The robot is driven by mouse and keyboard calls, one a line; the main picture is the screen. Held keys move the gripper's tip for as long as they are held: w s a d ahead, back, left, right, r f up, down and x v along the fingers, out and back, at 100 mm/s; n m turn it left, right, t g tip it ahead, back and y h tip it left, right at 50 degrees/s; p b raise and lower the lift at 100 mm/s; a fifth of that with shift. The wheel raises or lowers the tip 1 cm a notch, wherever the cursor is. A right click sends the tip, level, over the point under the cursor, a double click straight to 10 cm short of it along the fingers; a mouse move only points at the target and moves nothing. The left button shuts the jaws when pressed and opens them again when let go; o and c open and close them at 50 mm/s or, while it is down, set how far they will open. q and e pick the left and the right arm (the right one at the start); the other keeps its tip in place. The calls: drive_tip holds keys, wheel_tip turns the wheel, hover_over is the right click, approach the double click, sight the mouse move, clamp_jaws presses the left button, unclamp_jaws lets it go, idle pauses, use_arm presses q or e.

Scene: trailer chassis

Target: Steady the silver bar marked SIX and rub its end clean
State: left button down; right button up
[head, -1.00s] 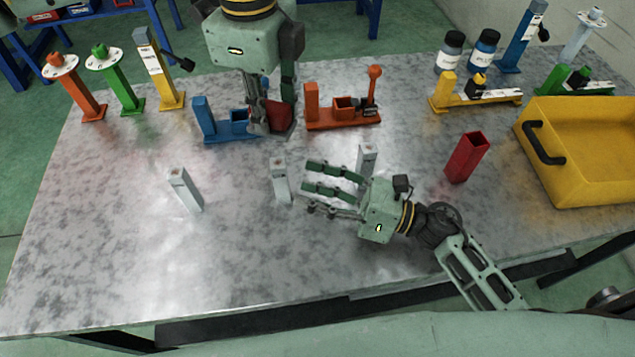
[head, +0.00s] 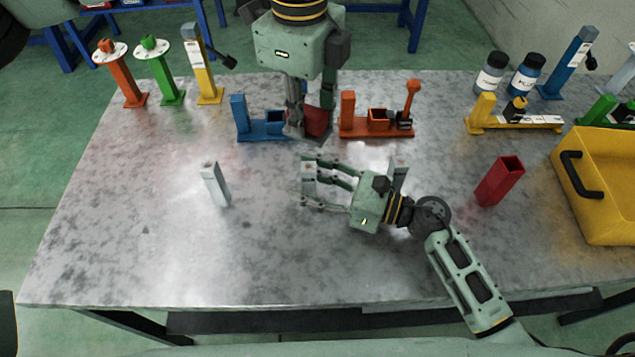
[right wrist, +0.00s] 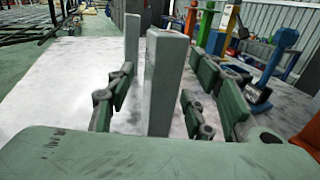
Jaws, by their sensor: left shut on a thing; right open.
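Three silver bars stand upright on the table: a left one (head: 214,184), a middle one (head: 308,175) and a right one (head: 398,168), partly hidden behind my right arm. I cannot read any marking, so I cannot tell which is SIX. My right gripper (head: 306,181) is open, with its fingers on either side of the middle bar. In the right wrist view that bar (right wrist: 165,80) stands between the spread fingers, with another silver bar (right wrist: 131,45) beyond. My left gripper (head: 308,132) points down and is shut on a dark red thing (head: 317,122) between the blue and orange fixtures.
A blue fixture (head: 262,131) and an orange fixture (head: 376,128) flank my left gripper. A red square tube (head: 500,182) and a yellow bin (head: 600,205) stand at the right. Bottles (head: 526,74) stand behind. The table's front left is clear.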

clamp_jaws()
idle(0.4)
